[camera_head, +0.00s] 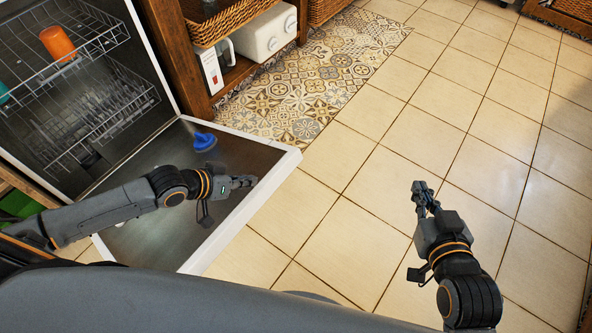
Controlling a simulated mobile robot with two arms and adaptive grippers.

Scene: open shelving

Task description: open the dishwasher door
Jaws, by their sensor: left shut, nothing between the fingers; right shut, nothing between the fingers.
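The dishwasher door (226,229) is swung down and lies open, low over the floor, with its inner face up. The dishwasher's inside shows at the upper left, with an upper rack (90,38) and a lower rack (105,120). My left gripper (250,182) is shut and empty, above the open door near its outer edge; I cannot tell whether it touches the door. My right gripper (421,190) is shut and empty, over the tiled floor to the right of the door.
An orange cup (57,42) sits in the upper rack. A blue item (204,141) is on the door's inner face. Wooden shelving (186,75) with wicker baskets (215,22) and a white appliance (264,36) stands behind the door. The tiled floor (480,110) at right is clear.

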